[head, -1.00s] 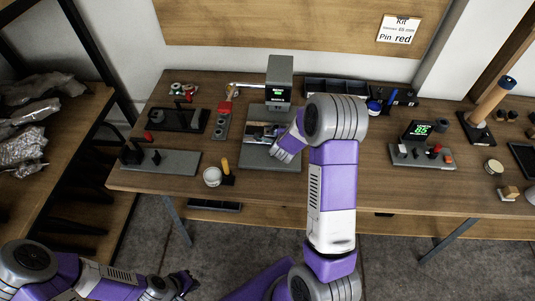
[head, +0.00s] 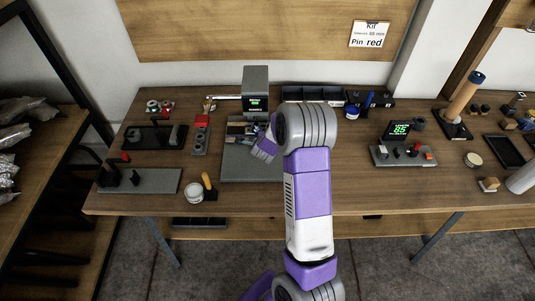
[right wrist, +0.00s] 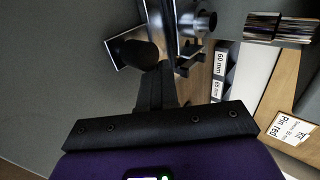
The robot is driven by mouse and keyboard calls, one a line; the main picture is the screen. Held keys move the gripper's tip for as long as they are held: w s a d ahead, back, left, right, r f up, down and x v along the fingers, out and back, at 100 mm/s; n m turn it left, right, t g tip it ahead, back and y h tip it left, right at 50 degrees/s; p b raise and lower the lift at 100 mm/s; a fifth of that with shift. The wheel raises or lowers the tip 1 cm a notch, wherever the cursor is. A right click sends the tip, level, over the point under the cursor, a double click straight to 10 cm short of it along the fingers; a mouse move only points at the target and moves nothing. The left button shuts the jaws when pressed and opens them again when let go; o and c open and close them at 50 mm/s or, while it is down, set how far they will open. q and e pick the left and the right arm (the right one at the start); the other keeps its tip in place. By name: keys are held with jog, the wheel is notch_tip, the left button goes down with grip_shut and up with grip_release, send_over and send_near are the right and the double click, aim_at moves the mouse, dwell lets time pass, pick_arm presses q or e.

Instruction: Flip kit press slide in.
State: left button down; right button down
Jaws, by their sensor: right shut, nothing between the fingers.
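The grey press (head: 256,92) with a lit green display stands at the back middle of the bench. Its grey base plate (head: 240,170) reaches toward the front. My right gripper (head: 247,140) is low over the plate, in front of the press head; the wrist partly hides it and the small parts (head: 238,128) there. In the right wrist view its black fingers (right wrist: 158,75) are shut and empty, close to a dark rounded part in a pale-edged frame (right wrist: 118,58) and metal cylinders (right wrist: 197,20). Contact with these parts cannot be told. My left gripper is out of view.
Left of the press are a red-topped grey block (head: 201,135), a dark fixture (head: 155,137) and a grey plate with posts (head: 140,180). A white jar (head: 194,192) stands near the front. Right is a green-display gauge (head: 397,133). A wall card (head: 369,35) reads Kit, Pin red.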

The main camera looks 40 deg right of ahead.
jog(key=p+v, duration=0.2)
jog(key=v, duration=0.9)
jog(key=shift+s+a+f+p, duration=0.15)
jog(key=shift+s+f+p, duration=0.1)
jog(key=shift+f+p, duration=0.05)
